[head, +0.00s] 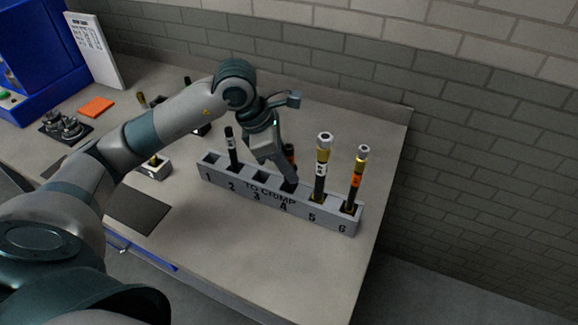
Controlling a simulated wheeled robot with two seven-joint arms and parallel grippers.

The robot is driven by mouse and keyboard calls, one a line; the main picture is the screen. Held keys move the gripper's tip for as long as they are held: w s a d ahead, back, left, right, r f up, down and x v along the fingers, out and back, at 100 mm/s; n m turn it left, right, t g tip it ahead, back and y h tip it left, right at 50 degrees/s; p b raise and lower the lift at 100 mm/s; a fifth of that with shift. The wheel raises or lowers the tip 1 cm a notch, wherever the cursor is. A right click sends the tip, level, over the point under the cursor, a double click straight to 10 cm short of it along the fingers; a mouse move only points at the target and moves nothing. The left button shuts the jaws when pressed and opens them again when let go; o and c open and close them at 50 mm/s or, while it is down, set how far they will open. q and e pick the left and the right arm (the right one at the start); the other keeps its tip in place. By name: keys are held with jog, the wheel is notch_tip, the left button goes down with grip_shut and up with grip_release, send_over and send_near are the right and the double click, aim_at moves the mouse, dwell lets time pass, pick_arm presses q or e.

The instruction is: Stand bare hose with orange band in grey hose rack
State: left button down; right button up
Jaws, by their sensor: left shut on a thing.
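The grey hose rack (255,203), marked "TO CRIMP" with slots 1 to 6, stands on the bench. My left gripper (284,174) is low over the rack at about slot 4, shut on the bare black hose with the orange band (290,150). Only the hose's dark top with some orange shows behind the gripper; its lower end is hidden. I cannot tell how deep it sits in the slot. My right gripper is not in view.
A black hose with a white band (231,148) stands in slot 2. Hoses with brass fittings stand in slot 5 (321,168) and slot 6 (357,180). Slots 1 and 3 look empty. An orange pad (96,107) lies at left. The bench front is clear.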

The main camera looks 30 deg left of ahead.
pick_arm(q)
jog(key=shift+f, duration=0.2)
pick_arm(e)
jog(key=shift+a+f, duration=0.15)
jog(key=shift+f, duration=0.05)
pick_arm(q)
jog(key=c, duration=1.6)
grip_release()
jog(key=shift+r, duration=0.1)
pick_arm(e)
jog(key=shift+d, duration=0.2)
